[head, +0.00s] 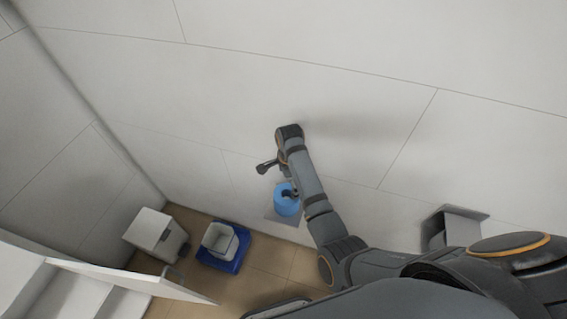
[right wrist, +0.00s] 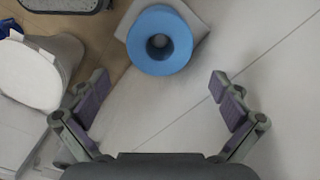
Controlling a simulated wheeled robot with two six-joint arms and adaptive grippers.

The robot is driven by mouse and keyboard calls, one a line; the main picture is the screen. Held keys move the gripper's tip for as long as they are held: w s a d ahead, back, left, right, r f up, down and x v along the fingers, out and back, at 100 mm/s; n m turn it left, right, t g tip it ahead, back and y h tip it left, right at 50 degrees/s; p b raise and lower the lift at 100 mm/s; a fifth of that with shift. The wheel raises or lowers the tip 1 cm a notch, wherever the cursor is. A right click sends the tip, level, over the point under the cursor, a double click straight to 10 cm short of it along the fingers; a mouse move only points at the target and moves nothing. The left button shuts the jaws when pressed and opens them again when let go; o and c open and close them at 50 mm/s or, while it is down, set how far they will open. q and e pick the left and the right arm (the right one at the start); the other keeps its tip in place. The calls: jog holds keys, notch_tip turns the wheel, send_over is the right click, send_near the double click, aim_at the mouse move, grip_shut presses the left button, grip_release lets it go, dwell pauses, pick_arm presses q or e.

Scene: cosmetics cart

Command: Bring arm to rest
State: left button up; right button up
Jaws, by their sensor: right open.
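My right arm reaches up from the lower right of the head view. My right gripper (head: 276,180) is open at its end, close to the wall. It also shows in the right wrist view (right wrist: 160,84), with its two fingers spread wide and nothing between them. A blue round object (head: 287,206) is below the gripper in the head view. In the right wrist view it is a blue ring with a dark hole (right wrist: 160,62), beyond the fingertips and apart from them. My left gripper is not in view.
The blue object is at a small grey plate (head: 271,215) by the wall. A blue tray (head: 222,266) with a white bin (head: 220,240) and a white cabinet (head: 153,229) stand at lower left. An open white panel (head: 150,284) juts out nearby. A grey bracket (head: 455,229) is at right.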

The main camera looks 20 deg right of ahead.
jog(key=s+d+n+t, duration=0.2)
jog(key=s+d+n, duration=0.65)
jog(key=s, duration=0.25)
jog(key=s+r+n+t, duration=0.2)
jog(key=s+r+n, duration=0.4)
jog(key=s+n, duration=0.35)
notch_tip(320, 180, down, 25)
jog(key=s+d+g+h, duration=0.1)
jog(key=d+g, duration=0.1)
jog(key=d, duration=0.1)
jog(key=s+d+f, duration=0.1)
jog(key=s+f, duration=1.6)
jog(key=s, duration=0.2)
jog(key=shift+f+g+b, duration=0.3)
jog(key=shift+g+b, duration=0.1)
jog(key=shift+d, duration=0.1)
